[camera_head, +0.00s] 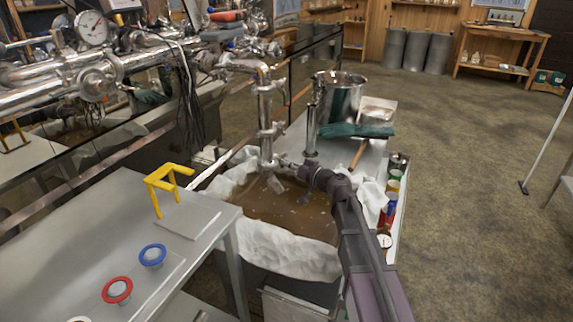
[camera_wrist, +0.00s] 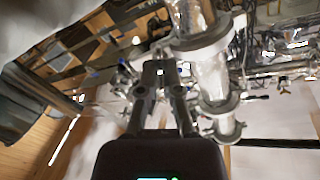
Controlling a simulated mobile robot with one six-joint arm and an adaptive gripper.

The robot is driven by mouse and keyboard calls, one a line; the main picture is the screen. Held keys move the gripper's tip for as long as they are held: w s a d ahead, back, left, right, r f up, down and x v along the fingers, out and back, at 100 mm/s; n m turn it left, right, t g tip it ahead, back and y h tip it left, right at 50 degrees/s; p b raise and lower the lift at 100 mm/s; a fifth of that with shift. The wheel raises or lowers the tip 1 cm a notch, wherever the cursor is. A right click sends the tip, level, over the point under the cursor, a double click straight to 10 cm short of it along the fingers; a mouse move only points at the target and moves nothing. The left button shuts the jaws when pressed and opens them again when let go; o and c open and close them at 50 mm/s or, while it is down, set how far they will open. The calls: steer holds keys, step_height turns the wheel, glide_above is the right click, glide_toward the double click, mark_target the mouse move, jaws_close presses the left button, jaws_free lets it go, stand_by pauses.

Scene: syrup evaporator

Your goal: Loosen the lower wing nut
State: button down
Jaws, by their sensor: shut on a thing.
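A steel pipe (camera_head: 265,112) with clamp joints drops from the pipework to just above a pan of brown liquid. My arm reaches in from the lower right. My gripper (camera_head: 286,163) is at the right side of the lower clamp (camera_head: 267,165), shut on a small part there, which I take for the lower wing nut. The fingers hide most of that part. In the wrist view, my gripper (camera_wrist: 160,68) points up toward the pipe (camera_wrist: 203,75) and its clamp rings. The part between the fingertips is too small and blurred to make out.
White cloth (camera_head: 285,255) lines the pan (camera_head: 280,210). A steel pot (camera_head: 340,97) and green gloves (camera_head: 355,131) stand behind my arm. Several coloured cans (camera_head: 390,200) line the right edge. A yellow stand (camera_head: 165,182), a blue ring (camera_head: 152,255) and a red ring (camera_head: 117,290) are on the left table.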

steer(key=shift+n, duration=1.1)
steer(key=c, duration=0.8)
jaws_free()
steer(key=shift+f, duration=0.1)
steer(key=shift+v, duration=6)
